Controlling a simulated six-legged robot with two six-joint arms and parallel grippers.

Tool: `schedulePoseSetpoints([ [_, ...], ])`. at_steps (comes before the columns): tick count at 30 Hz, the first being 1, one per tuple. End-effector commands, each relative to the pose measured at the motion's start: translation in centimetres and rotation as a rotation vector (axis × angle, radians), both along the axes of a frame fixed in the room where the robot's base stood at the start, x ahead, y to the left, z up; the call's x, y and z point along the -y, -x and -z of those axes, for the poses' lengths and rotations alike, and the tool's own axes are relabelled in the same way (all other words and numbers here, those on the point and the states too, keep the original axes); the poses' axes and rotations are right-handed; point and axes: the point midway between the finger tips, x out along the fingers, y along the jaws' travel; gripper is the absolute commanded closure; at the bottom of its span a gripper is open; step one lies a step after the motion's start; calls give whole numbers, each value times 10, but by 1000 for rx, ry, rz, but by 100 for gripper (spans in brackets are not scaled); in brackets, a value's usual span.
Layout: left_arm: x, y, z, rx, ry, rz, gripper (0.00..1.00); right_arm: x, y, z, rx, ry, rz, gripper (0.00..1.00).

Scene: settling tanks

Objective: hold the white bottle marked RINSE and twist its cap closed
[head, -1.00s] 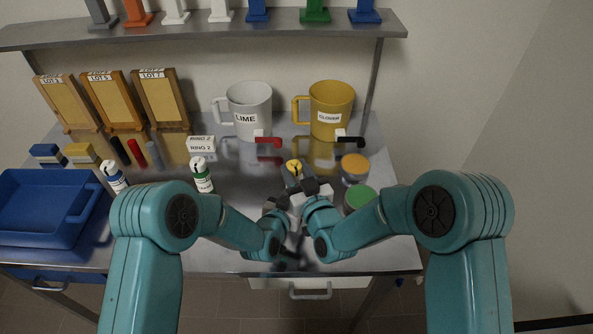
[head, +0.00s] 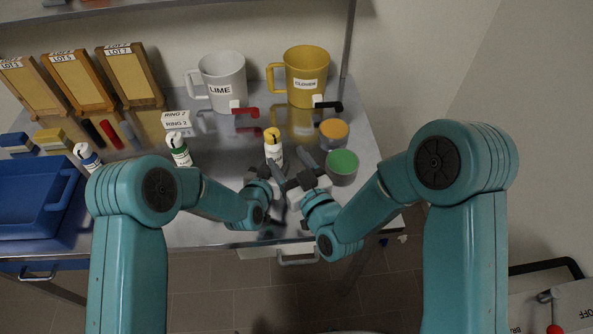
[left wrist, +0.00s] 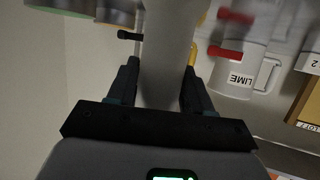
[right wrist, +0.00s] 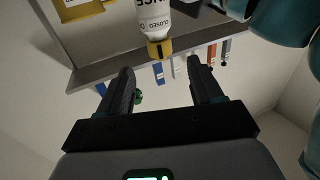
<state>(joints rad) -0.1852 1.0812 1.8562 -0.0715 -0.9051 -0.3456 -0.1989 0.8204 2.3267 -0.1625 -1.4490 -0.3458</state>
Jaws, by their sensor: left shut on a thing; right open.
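The white bottle (head: 274,154) with a yellow cap (head: 272,134) is upright above the metal bench in the head view. My left gripper (head: 273,178) is shut on its body, which fills the space between the fingers in the left wrist view (left wrist: 165,65). In the right wrist view the bottle (right wrist: 154,14) appears upside down, with part of its lettering and the word CLOSED readable. Its yellow cap (right wrist: 160,48) lies beyond my fingertips. My right gripper (right wrist: 160,85) is open and empty, apart from the cap; in the head view it is right of the bottle.
A green-topped jar (head: 342,165) and an orange-topped jar (head: 333,133) stand to the right. A green-labelled bottle (head: 179,151) and a blue-labelled bottle (head: 88,157) stand left, near a blue bin (head: 35,230). LIME (head: 222,80) and CLOVER (head: 305,75) mugs stand behind.

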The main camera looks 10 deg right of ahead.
Motion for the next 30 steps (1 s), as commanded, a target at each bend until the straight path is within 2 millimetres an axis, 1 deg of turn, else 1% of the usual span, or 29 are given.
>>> schedulePoseSetpoints([
  [1, 0, 0, 0, 0, 0, 0, 92, 4, 10, 1, -4, 1, 0, 35],
  [3, 0, 0, 0, 0, 0, 0, 92, 9, 21, 0, -3, 1, 2, 35],
  [6, 0, 0, 0, 0, 0, 0, 92, 13, 32, 0, -1, 0, 1, 35],
  [8, 0, 0, 0, 1, 0, 0, 92, 15, 36, 0, -1, 0, 0, 35],
  [12, 0, 0, 0, 1, 0, 0, 92, 16, 39, 0, 1, 0, 0, 35],
  [21, 0, 0, 0, 1, 0, 0, 92, 15, 39, 1, -18, -26, -3, 33],
  [23, 0, 0, 0, 1, 0, 0, 92, 5, 42, 4, -50, -70, -53, 33],
  [26, 0, 0, 0, 1, 0, 0, 92, -25, 43, -3, -75, -153, -212, 33],
  [27, 0, 0, 0, 1, 0, 0, 92, -36, 43, -7, -77, -179, -286, 33],
  [30, 0, 0, 0, 1, 0, 0, 92, -48, 37, -16, -79, -207, -448, 33],
])
